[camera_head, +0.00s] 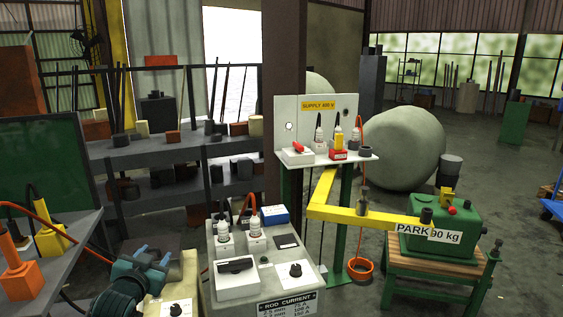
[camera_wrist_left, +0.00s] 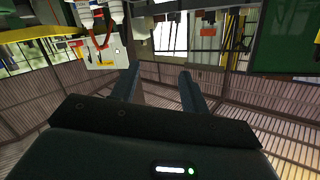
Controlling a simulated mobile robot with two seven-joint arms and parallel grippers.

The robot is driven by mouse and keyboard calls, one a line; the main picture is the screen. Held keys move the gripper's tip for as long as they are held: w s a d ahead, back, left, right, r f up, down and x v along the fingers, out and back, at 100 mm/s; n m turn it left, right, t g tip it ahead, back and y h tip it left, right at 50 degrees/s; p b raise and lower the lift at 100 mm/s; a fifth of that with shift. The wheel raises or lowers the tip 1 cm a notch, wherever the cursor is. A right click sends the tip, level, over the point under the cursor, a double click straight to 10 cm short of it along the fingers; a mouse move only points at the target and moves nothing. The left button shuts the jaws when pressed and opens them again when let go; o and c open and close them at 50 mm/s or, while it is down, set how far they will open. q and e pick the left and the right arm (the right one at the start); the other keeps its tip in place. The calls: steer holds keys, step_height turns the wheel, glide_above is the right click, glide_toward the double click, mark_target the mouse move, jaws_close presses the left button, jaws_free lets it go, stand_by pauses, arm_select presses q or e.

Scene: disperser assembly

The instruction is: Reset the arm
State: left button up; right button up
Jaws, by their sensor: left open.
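The gripper appears apart from the console, though the exact gap is hard to tell. My right gripper does not show in either view.
A white supply panel (camera_head: 316,103) stands behind the console. A yellow bar (camera_head: 370,217) reaches to a green block (camera_head: 446,222) on a wooden stand. A grey bench (camera_head: 80,245) with orange and yellow items is at left. Shelves stand behind; open floor lies at right.

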arm_select(q)
steer(key=s+d+f+g+h, duration=0.1)
steer(key=s+d+f+g, duration=0.1)
steer(key=s+d+f, duration=0.45)
steer(key=s+d+f+g+h, duration=0.1)
steer(key=s+d+f+h, duration=0.15)
steer(key=s+f, duration=0.65)
steer(key=s+d+f+g, duration=0.1)
steer(key=s+d, duration=0.3)
steer(key=s, duration=0.5)
steer(key=s+d+f+g, duration=0.1)
steer(key=s+d, duration=0.3)
steer(key=s, duration=0.6)
steer(key=shift+s+f+g+h, duration=0.3)
steer(key=shift+f+h, duration=0.05)
steer(key=shift+f, duration=0.05)
